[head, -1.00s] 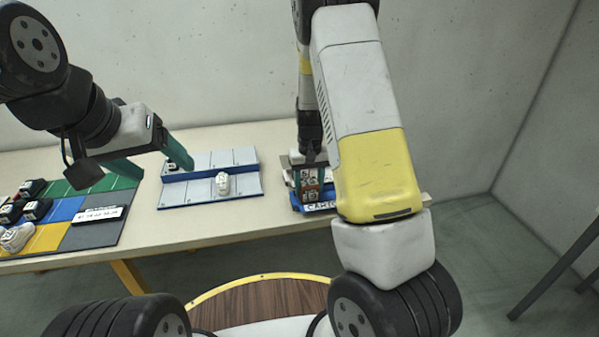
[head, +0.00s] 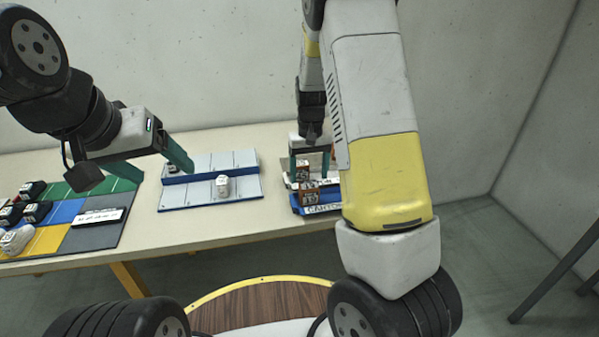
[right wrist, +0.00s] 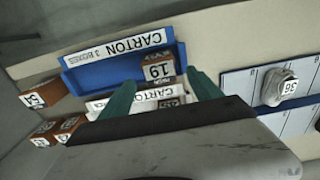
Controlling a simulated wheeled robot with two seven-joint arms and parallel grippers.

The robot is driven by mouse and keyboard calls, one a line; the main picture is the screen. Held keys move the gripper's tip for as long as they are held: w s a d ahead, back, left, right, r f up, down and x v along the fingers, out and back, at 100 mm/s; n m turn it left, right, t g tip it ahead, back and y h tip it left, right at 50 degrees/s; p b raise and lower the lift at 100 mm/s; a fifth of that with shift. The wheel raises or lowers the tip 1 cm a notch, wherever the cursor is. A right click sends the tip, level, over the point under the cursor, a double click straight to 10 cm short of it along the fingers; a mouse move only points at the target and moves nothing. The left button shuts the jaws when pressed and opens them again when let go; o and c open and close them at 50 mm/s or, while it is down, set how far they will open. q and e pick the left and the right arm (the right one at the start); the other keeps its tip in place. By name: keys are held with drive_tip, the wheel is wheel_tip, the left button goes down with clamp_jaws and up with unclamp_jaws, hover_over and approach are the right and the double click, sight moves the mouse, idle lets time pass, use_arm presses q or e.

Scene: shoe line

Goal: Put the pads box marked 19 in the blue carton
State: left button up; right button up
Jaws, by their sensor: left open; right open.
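The pads box marked 19 (right wrist: 158,69) is an orange-brown box with a white label. It sits within the blue carton (right wrist: 95,75), at one end, and also shows in the head view (head: 310,197). The blue carton has a white CARTON label and stands at the table's right end in the head view (head: 326,210). My right gripper (head: 310,160) is open and empty above the cartons, its teal fingers apart from box 19. In the right wrist view the fingers (right wrist: 163,92) spread beyond the box. My left gripper (head: 160,165) is open and empty over the table's left part.
A white carton (right wrist: 145,104) with a box in it stands beside the blue one. A grey rack (head: 238,186) holds a white shoe (head: 222,186). A coloured mat (head: 62,237) with shoes is at left.

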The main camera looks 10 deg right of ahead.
sight(309, 185)
drive_tip(key=s+a+r+t+y, duration=0.1)
drive_tip(key=s+r, duration=0.4)
drive_tip(key=r, duration=0.4)
drive_tip(key=s+r+t+y, duration=0.1)
drive_tip(key=s+r+t, duration=0.1)
drive_tip(key=s+r, duration=0.5)
drive_tip(key=s+r+t, duration=0.1)
drive_tip(key=s+r, duration=0.2)
drive_tip(key=s, duration=0.3)
drive_tip(key=s+a+r+t, duration=0.1)
drive_tip(key=s+r+t, duration=0.1)
drive_tip(key=s, duration=0.4)
drive_tip(key=shift+s+r, duration=0.15)
drive_tip(key=shift+r, duration=0.6)
